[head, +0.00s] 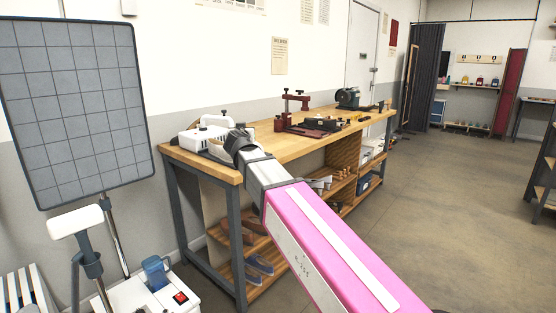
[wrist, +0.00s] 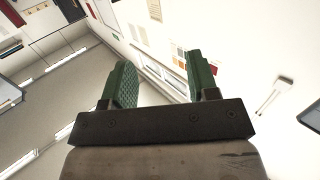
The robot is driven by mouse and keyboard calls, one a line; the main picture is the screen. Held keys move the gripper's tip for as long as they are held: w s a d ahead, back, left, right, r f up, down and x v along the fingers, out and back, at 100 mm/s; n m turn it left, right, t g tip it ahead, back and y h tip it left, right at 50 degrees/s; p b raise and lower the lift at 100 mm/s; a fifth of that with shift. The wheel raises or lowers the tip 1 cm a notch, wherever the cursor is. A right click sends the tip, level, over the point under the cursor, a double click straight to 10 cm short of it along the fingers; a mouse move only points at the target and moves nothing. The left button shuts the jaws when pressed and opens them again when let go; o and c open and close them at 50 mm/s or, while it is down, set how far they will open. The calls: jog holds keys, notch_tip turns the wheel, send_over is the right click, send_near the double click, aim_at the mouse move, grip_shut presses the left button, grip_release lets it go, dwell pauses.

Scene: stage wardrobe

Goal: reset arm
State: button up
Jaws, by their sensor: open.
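My arm (head: 320,245), pink with a white stripe, reaches from the lower right of the head view up to the near left end of the wooden workbench (head: 272,143). Its far visible part is a grey and black joint that overlaps the bench corner. I cannot make out my gripper's fingers in the head view. In the wrist view my gripper (wrist: 160,75) shows two green fingers set wide apart, with nothing between them. Behind them are white walls, posters and bright strip lights, seen tilted.
On the bench stand a white appliance (head: 205,135), a red clamp-like tool (head: 291,109) and a dark machine (head: 348,97). Shoes (head: 261,264) lie on the shelf below. A grey gridded panel (head: 78,105) on a stand rises at left. The floor (head: 450,200) at right is clear.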

jog(key=s+d+f+m+g+h, duration=0.1)
jog(key=s+d+f+g+h, duration=0.2)
jog(key=d+f, duration=0.95)
jog(key=s+d+f+g, duration=0.2)
jog(key=d+f+g, duration=0.55)
jog(key=f, duration=0.85)
jog(key=s+d+f+g+y, duration=0.1)
jog(key=s+d+f+g, duration=0.2)
jog(key=s+d+f, duration=0.3)
jog(key=s+d+f+n+g+y, duration=0.1)
jog(key=s+d+f+g, duration=0.3)
jog(key=s+f, duration=0.8)
jog(key=shift+s+d+f+y, duration=0.3)
jog(key=shift+s+d+y, duration=0.4)
jog(key=shift+d, duration=0.4)
